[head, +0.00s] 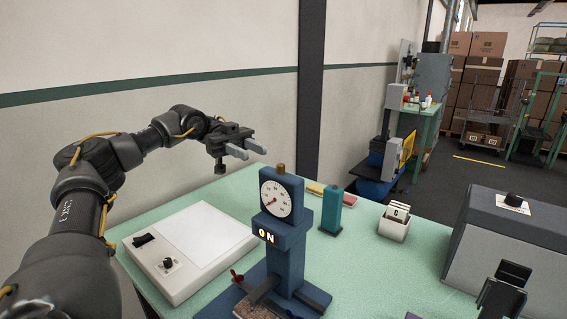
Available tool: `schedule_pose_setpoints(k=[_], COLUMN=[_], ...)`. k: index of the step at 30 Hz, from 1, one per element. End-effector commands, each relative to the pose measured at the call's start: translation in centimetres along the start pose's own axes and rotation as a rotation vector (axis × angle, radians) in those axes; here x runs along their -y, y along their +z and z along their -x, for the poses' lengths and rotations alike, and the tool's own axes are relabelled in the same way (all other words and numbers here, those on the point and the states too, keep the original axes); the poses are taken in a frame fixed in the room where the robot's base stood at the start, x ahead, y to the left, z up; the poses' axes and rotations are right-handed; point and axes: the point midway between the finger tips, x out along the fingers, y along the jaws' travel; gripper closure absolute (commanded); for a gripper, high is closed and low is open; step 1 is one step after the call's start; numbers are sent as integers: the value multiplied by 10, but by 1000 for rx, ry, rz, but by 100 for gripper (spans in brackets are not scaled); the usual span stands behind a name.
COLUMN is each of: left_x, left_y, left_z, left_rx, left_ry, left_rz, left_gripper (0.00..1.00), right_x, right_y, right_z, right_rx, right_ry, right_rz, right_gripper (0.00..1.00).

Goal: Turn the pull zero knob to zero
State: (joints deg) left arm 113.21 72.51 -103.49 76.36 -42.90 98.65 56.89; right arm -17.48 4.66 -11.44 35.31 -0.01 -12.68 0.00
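A blue test stand (290,240) stands on the green table, with a round white dial (276,199) and a lit "ON" sign. The dial's red needle points down and left. A small brass knob (281,169) sits on top of the stand. Another knob (168,263), black, is on the white box; its label is too small to read. A third black knob (514,199) tops the grey box. My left gripper (247,149) is open and empty, above and left of the stand, apart from it. Dark parts at the lower right may be my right gripper; I cannot tell.
The white box (205,240) with a rocker switch lies left of the stand. A teal block (331,210), a card holder (395,222) and the grey box (490,245) stand to its right. The green table (370,275) is clear between them. A wall is behind.

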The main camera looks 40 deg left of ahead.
Motion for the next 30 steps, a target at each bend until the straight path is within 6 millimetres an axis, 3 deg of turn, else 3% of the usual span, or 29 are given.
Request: schedule_pose_setpoints(k=[30], left_x=[0], left_y=[1], left_z=[-73], left_rx=[4], left_ry=[5], left_rz=[5], left_gripper=[68], right_x=[0], right_y=[-9], right_z=[16], right_rx=[-12], right_ry=[0], right_rz=[0], right_gripper=[64])
